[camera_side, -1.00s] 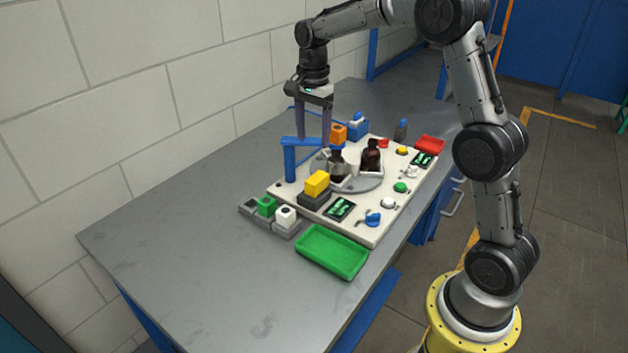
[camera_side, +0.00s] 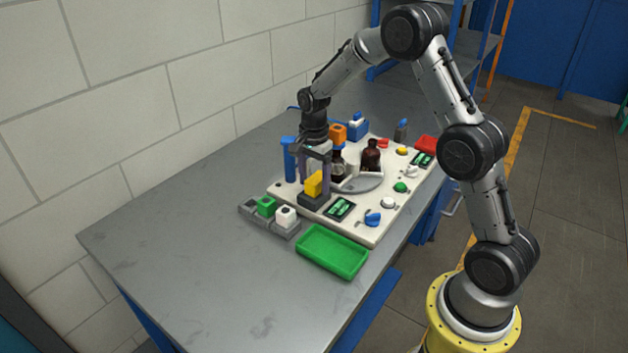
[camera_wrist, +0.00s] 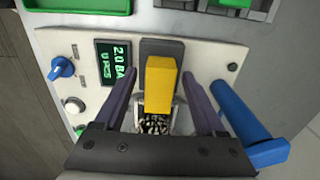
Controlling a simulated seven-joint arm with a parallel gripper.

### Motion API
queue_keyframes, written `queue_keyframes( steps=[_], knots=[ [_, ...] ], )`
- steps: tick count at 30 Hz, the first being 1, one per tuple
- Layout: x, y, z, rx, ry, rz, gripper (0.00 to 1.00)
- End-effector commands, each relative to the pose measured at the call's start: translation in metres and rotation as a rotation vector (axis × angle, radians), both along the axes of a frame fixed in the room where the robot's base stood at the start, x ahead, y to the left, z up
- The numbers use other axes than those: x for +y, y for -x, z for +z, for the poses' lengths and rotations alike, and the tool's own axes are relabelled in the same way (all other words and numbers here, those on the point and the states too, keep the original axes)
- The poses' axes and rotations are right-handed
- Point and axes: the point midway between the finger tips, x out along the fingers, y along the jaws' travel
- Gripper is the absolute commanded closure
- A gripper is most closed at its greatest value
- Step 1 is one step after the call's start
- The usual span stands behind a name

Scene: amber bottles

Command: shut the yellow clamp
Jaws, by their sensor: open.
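The yellow clamp (camera_side: 314,184) is a yellow block on a dark base on the white panel (camera_side: 357,230). In the wrist view the yellow block (camera_wrist: 160,82) stands between the two purple fingers of my gripper (camera_wrist: 160,95). My gripper (camera_side: 314,170) is low over the panel, its fingers apart on either side of the block, with gaps showing. I cannot tell from these views whether the clamp is fully raised or lowered.
A blue post (camera_side: 289,162) stands close on the left of my gripper. Green (camera_side: 266,206) and white (camera_side: 286,216) blocks sit in a grey rack. A green tray (camera_side: 331,252) is at the panel's front. A display (camera_side: 340,208) and several knobs are on the panel.

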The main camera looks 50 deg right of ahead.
Motion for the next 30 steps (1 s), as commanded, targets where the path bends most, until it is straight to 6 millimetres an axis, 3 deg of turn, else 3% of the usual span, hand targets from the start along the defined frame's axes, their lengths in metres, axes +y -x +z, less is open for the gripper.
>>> queue_keyframes(
  steps=[9,21,30],
  knots=[
    [0.0000,0.0000,-0.0022,0.000,0.000,0.000,0.29],
    [-0.0001,0.0000,-0.0016,0.000,0.000,0.000,1.00],
    [-0.0001,-0.0001,-0.0013,-0.001,0.000,0.000,1.00]
  ],
)
